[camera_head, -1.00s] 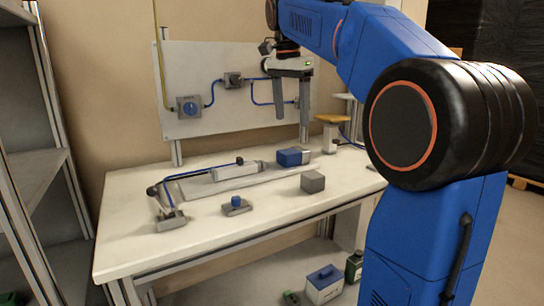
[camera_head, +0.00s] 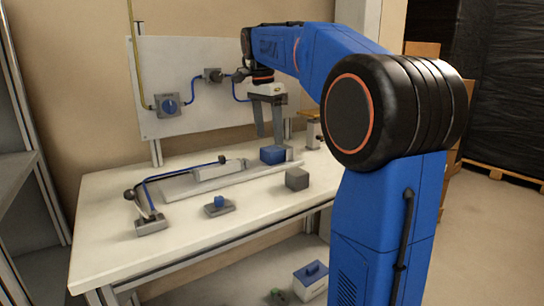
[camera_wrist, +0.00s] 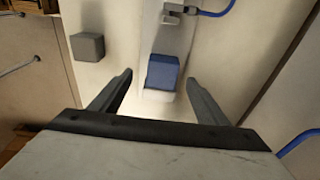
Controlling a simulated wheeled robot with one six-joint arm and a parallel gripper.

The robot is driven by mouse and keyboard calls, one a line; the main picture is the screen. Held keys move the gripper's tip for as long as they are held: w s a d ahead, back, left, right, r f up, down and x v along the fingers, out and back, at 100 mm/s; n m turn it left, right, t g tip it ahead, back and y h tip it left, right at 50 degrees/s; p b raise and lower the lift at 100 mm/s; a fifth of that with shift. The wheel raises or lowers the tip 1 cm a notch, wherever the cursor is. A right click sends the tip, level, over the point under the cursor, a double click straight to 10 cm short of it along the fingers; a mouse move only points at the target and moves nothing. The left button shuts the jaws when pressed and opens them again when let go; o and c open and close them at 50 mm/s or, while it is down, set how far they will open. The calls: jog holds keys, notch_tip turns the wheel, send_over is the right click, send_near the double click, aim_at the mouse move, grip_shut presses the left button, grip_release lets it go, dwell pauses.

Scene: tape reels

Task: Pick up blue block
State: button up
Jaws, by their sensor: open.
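The blue block (camera_head: 272,154) lies on the workbench near its back, at the right end of a long pale rail. It also shows in the wrist view (camera_wrist: 163,72), upper middle, ahead of and between the two fingers. My gripper (camera_head: 271,135) is above the back of the bench, fingers pointing down, just over the blue block in the head view. In the wrist view my gripper (camera_wrist: 158,82) has its fingers spread wide with nothing between them at their tips. I cannot tell the exact height of the fingers above the block.
A grey block (camera_head: 297,178) stands in front and to the right of the blue block. A small base with a blue knob (camera_head: 219,205) and a blue-rod linkage (camera_head: 150,222) are to the left. A panel (camera_head: 190,85) rises behind the bench. The front of the bench is clear.

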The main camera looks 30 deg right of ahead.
aim_at(272, 148)
jog(key=shift+w+d+f, duration=0.1)
jog(key=shift+d+f, duration=0.2)
jog(key=shift+f, duration=0.85)
jog(key=shift+w+d+f, duration=0.1)
jog(key=shift+d+f, duration=0.15)
jog(key=shift+f, duration=0.85)
jog(key=shift+w+d+f, duration=0.1)
jog(key=shift+d+f, duration=0.2)
jog(key=shift+f, duration=0.85)
jog(key=shift+c, duration=0.6)
jog(key=c, duration=1.3)
jog(key=shift+o, duration=0.2)
jog(key=shift+r, duration=0.1)
